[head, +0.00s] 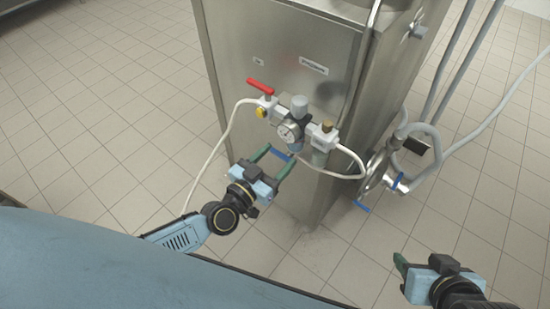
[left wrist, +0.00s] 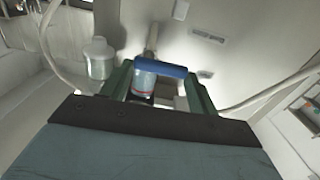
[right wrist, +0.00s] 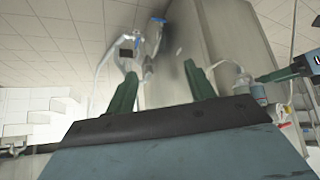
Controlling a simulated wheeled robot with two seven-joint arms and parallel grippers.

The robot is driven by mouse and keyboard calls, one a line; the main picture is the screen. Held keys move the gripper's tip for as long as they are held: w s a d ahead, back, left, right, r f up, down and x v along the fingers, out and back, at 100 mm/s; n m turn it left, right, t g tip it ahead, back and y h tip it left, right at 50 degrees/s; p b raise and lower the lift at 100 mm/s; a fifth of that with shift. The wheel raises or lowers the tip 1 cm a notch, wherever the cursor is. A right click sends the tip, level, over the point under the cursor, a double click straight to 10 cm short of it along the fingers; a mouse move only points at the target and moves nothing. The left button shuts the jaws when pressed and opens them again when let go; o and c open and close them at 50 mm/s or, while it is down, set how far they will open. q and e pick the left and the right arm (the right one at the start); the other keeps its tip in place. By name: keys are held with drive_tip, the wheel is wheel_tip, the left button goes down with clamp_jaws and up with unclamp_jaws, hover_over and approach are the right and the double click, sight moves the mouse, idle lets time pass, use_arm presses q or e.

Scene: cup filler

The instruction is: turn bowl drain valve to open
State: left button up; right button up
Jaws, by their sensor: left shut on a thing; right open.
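A blue valve handle (head: 281,152) sits low on the front of the steel cabinet, below a round pressure gauge (head: 289,131). My left gripper (head: 278,156) has its green fingers at the two ends of this handle and is shut on it. The left wrist view shows the blue handle (left wrist: 160,67) lying crosswise between the fingers, in front of a clear bowl (left wrist: 144,82). My right gripper (head: 424,266) is open and empty at the lower right, away from the cabinet. The right wrist view shows its fingers apart with nothing between them (right wrist: 161,75).
A red lever (head: 260,87) and white hoses (head: 222,140) flank the gauge on the steel cabinet (head: 275,55). Grey pipes with other blue handles (head: 362,206) stand at the cabinet's right side. The tiled floor (head: 100,110) to the left is clear.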

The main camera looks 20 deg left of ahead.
use_arm(q)
drive_tip(key=n, duration=0.4)
drive_tip(key=shift+f, duration=0.4)
drive_tip(key=shift+s+d+f+n+b, duration=0.15)
drive_tip(key=shift+f+n+b, duration=0.2)
drive_tip(key=shift+n, duration=2)
drive_tip(key=shift+d+f+n+b, duration=0.2)
drive_tip(key=shift+n+b, duration=0.2)
drive_tip(key=shift+n, duration=1.9)
drive_tip(key=shift+s+d+f+n+b, duration=0.15)
drive_tip(key=shift+f+n+b, duration=0.2)
drive_tip(key=shift+n, duration=2)
use_arm(e)
drive_tip(key=w+a+r+t+y, duration=0.1)
drive_tip(key=w+a+r+t, duration=0.2)
drive_tip(key=w+r+t, duration=0.2)
drive_tip(key=shift+w+r+t+y, duration=0.3)
drive_tip(key=shift+w+r+t, duration=0.1)
drive_tip(key=shift+w+r, duration=0.3)
use_arm(q)
drive_tip(key=shift+w, duration=0.1)
use_arm(e)
drive_tip(key=shift+s+a, duration=0.1)
use_arm(q)
drive_tip(key=o, duration=1)
drive_tip(key=shift+r, duration=0.1)
